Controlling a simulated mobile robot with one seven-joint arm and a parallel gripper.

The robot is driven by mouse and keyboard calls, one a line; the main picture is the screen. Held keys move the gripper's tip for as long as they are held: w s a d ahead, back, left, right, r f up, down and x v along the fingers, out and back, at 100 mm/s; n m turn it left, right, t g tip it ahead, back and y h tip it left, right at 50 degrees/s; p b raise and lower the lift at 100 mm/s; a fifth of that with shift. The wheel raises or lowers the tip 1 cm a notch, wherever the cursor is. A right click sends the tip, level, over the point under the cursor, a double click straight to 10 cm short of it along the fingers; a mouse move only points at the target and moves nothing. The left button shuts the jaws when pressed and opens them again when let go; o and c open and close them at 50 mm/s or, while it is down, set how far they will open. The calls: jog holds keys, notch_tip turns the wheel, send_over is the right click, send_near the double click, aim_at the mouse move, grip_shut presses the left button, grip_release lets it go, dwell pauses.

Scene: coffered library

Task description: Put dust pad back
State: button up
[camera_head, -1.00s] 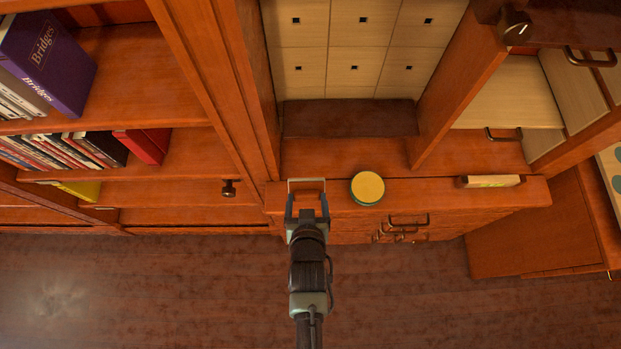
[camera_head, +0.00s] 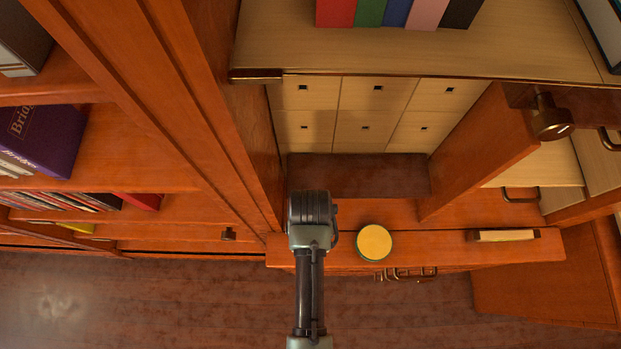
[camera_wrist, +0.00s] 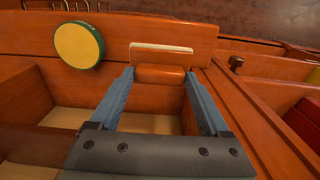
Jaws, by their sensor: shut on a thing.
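My gripper (camera_wrist: 159,72) shows in the wrist view with its two blue fingers on either side of a small red-brown block. I take this block to be the dust pad (camera_wrist: 160,75). A cream strip (camera_wrist: 160,47) lies just beyond it; it looks like part of the pad, but I cannot tell surely. The gripper is shut on the block, over the left end of the wooden counter (camera_head: 450,243). In the head view my arm hides the fingers and the block. I cannot tell whether the block touches the counter.
A round yellow tin with a green rim (camera_head: 375,243) stands on the counter right of my arm. A cream bar with dark ends (camera_head: 503,235) lies farther right. Small pale drawers (camera_head: 360,130) stand behind. A bookshelf (camera_head: 150,165) is at left. Open counter lies between tin and bar.

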jog(key=shift+f, duration=4.3)
jog(key=o, duration=1)
jog(key=shift+f, duration=0.1)
notch_tip(320, 180, up, 12)
jog(key=shift+s+r, duration=0.1)
